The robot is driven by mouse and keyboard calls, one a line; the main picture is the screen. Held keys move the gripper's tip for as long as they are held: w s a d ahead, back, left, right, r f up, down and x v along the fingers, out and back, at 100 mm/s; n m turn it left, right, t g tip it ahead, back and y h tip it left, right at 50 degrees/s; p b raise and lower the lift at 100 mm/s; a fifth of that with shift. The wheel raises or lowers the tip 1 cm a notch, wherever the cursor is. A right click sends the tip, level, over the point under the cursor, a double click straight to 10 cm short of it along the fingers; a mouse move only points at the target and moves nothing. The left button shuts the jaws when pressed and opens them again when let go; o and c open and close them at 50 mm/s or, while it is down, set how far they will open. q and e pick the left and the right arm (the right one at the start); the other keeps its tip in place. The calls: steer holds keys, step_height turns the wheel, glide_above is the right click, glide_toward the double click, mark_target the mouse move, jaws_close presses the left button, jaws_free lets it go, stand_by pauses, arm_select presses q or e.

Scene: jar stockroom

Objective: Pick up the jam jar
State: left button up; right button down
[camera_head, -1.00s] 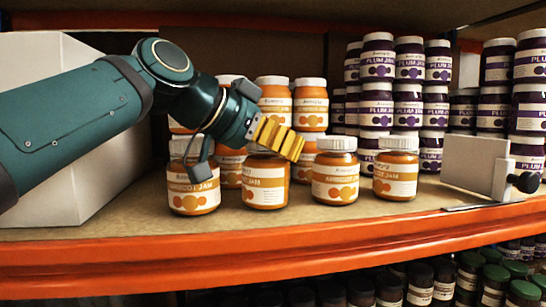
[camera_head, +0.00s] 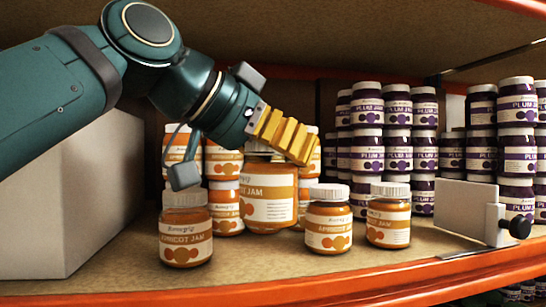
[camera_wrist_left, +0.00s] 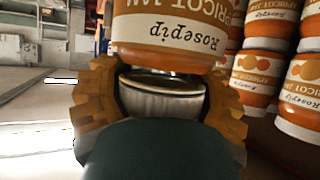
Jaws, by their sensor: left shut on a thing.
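My left gripper (camera_head: 280,138) is shut on the lid end of an apricot jam jar (camera_head: 268,196) with orange contents and a white label. The jar hangs upright, raised clear of the shelf, and looks larger than its neighbours. Its lid is mostly hidden by the gripper in the head view. In the left wrist view the yellow ribbed fingers (camera_wrist_left: 160,100) sit on both sides of the pale lid, with the jar's label (camera_wrist_left: 170,32) beyond. My right gripper is not in view.
Apricot jars stand close by: one at the left (camera_head: 185,235), two at the right (camera_head: 328,222) (camera_head: 388,218), and stacks behind. Plum jam stacks (camera_head: 396,135) fill the back right. A grey divider plate (camera_head: 466,212) stands at right, a white box (camera_head: 70,200) at left. An orange shelf edge (camera_head: 400,282) runs along the front.

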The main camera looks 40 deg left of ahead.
arm_select(q)
steer(key=s+d, duration=0.7)
steer(key=d, duration=0.2)
steer(key=shift+s+d+b, duration=0.3)
steer(key=shift+s+d, duration=0.1)
steer(key=shift+a+r, duration=0.1)
